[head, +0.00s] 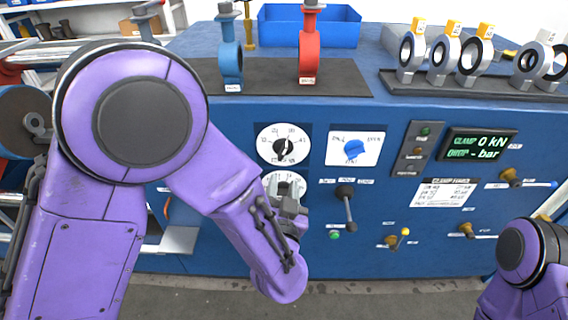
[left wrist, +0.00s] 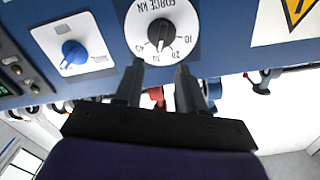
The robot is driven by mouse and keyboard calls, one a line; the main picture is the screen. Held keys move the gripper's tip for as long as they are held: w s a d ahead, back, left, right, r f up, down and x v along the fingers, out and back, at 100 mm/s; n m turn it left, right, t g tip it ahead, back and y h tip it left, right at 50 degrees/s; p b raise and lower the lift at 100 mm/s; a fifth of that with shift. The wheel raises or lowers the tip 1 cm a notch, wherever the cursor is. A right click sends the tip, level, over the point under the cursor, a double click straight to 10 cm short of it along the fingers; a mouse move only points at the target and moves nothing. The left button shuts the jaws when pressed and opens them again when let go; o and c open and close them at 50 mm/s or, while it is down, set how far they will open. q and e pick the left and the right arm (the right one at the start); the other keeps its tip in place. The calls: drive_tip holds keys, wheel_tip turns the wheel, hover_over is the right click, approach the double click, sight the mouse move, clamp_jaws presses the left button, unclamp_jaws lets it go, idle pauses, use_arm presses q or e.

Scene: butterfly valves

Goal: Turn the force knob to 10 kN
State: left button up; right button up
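The force knob is a black knob on a round white dial (head: 284,145) on the blue panel. The left wrist view shows it upside down as a dial marked FORCE KN (left wrist: 160,32), with 10, 20, 30 and 40 around it. Its pointer seems to lie near 30. My right gripper is out of view.
A blue knob on a white plate (head: 353,150) is right of the force dial. A black lever (head: 346,205) stands lower right. The display (head: 478,145) reads CLAMP 0 kN. Blue and red valves (head: 309,55) stand on the bench top above.

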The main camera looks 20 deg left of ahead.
sight(284, 153)
use_arm(q)
drive_tip(key=x, duration=0.3)
drive_tip(key=p+x, duration=0.1)
drive_tip(key=x, duration=0.5)
drive_tip(key=shift+w+a+r+p, duration=0.1)
drive_tip(key=shift+w+r+p, duration=0.2)
drive_tip(key=shift+w+p, duration=0.1)
drive_tip(key=shift+w+a+f, duration=0.1)
drive_tip(key=shift+w+a, duration=0.05)
drive_tip(key=shift+w, duration=0.25)
clamp_jaws()
